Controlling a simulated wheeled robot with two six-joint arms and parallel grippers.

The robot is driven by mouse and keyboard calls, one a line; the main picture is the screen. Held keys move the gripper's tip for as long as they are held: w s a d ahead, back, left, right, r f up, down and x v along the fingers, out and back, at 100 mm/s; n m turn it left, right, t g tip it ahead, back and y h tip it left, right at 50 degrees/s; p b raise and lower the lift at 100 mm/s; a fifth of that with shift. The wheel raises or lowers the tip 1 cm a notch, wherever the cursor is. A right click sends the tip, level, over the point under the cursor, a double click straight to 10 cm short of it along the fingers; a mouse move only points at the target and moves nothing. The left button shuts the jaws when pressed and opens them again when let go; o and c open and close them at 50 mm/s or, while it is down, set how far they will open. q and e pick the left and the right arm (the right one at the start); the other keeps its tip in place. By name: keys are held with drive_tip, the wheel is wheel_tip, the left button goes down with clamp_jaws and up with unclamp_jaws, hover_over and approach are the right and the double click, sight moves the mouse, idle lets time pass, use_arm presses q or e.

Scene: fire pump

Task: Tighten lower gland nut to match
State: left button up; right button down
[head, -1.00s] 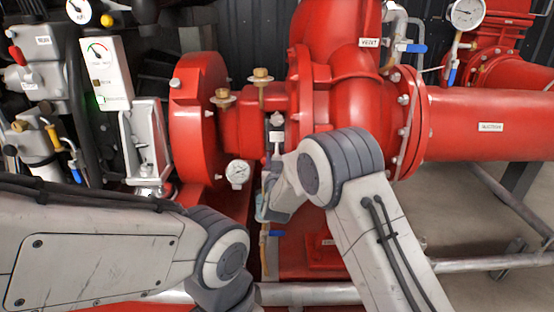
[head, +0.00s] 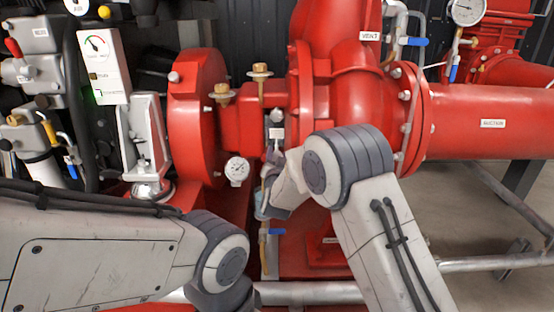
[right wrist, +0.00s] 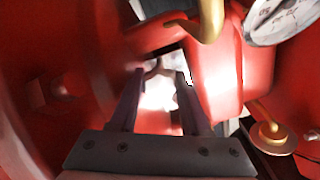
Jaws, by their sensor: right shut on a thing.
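My right gripper (right wrist: 160,80) reaches into the red pump's recess. In the right wrist view its two dark fingers close around a bright, washed-out piece, which appears to be the lower gland nut (right wrist: 158,94); its edges are not clear. In the head view my right wrist (head: 290,185) hides much of this place, and the nut cannot be made out. A small silver part (head: 276,116) with a pale tag shows just above the wrist. My left arm comes in from the left, but its gripper is out of sight.
A round gauge (head: 237,170) sits left of the right wrist and also shows in the right wrist view (right wrist: 280,18). Two brass fittings (head: 221,95) (head: 260,72) stand above. A blue-handled valve (head: 272,232) is below. The red suction pipe (head: 490,120) runs right.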

drive_tip(key=shift+f+m+b, duration=0.1)
drive_tip(key=shift+m+b, duration=0.25)
drive_tip(key=shift+m, duration=0.45)
drive_tip(key=shift+c, duration=1.8)
unclamp_jaws()
drive_tip(key=s+p, duration=0.2)
drive_tip(key=s, duration=0.8)
drive_tip(key=shift+s, duration=0.25)
drive_tip(key=shift+d, duration=0.1)
